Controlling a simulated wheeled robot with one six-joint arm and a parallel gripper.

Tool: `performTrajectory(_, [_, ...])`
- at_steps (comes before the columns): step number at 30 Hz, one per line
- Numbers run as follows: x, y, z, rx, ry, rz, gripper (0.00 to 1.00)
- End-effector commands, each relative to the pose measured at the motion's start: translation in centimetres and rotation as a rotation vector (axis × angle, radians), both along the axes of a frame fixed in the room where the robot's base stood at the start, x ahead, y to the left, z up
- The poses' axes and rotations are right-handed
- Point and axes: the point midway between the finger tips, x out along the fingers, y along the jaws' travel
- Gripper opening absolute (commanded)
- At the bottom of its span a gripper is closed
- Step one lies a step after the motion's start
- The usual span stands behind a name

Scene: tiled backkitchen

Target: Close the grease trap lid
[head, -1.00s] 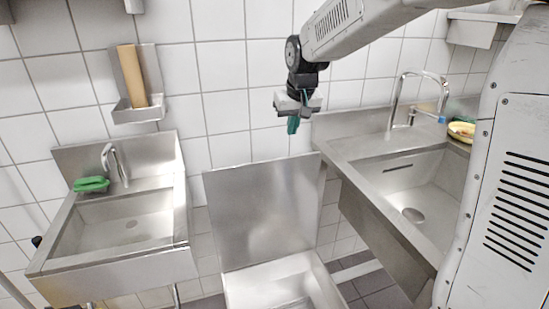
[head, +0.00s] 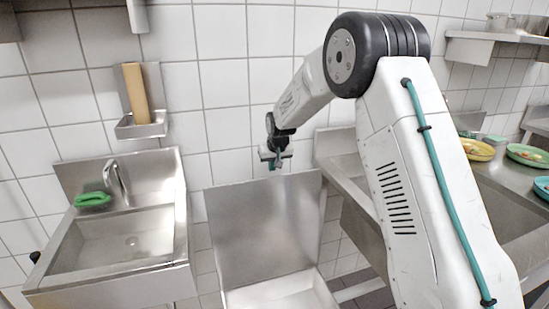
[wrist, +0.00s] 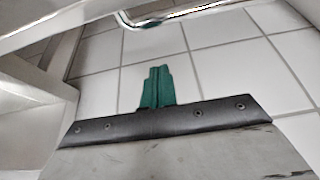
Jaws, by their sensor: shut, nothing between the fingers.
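The grease trap lid (head: 262,228) is a plain stainless panel. It stands open and nearly upright at the back of the low steel trap (head: 285,297), whose lower part is cut off by the frame. My gripper (head: 275,166) is just above the lid's top edge in the head view, near its middle. Whether it touches the lid or is in front of or behind it I cannot tell. In the wrist view the teal fingers (wrist: 157,87) are together and empty, with white wall tiles beyond them.
A steel counter (head: 340,158) stands close on the right, partly hidden by my arm. Plates of food (head: 477,150) lie farther right. Tiled wall is close behind.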

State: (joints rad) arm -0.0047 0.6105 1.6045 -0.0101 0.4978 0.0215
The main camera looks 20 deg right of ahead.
Motion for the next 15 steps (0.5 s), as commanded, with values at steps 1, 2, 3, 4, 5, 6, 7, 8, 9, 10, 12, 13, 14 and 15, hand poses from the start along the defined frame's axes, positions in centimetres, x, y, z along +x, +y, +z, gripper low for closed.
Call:
performTrajectory(1, [0.4, 0.0, -1.0, 0.000, 0.003, 0.000, 0.00])
performTrajectory(2, [0.5, 0.0, -1.5, 0.000, 0.003, 0.000, 0.00])
performTrajectory(3, [0.1, 0.0, -1.4, 0.000, 0.001, 0.000, 0.00])
performTrajectory(4, [-0.4, 0.0, -1.3, 0.000, 0.000, 0.000, 0.00])
performTrajectory(5, [-0.9, 0.0, -1.3, 0.000, 0.000, 0.000, 0.00])
performTrajectory(6, [-1.5, 0.0, -1.4, 0.000, 0.001, -0.001, 0.00])
performTrajectory(7, [-1.8, 0.0, -1.4, 0.000, 0.001, -0.001, 0.00])
performTrajectory(8, [-2.2, 0.0, -1.5, 0.000, 0.000, -0.001, 0.00])
performTrajectory(9, [-2.5, 0.0, -1.5, 0.000, 0.000, -0.001, 0.00])
performTrajectory(10, [-2.7, 0.0, -1.5, 0.000, 0.000, -0.001, 0.00])
performTrajectory(12, [-3.2, 0.0, -1.6, 0.000, 0.001, 0.000, 0.00])
performTrajectory(13, [-3.3, 0.0, -1.6, 0.000, 0.001, 0.000, 0.00])
performTrajectory(14, [-3.4, 0.0, -1.6, 0.000, 0.001, 0.000, 0.00])
performTrajectory(15, [-3.4, 0.0, -1.6, 0.000, 0.001, 0.000, 0.00])
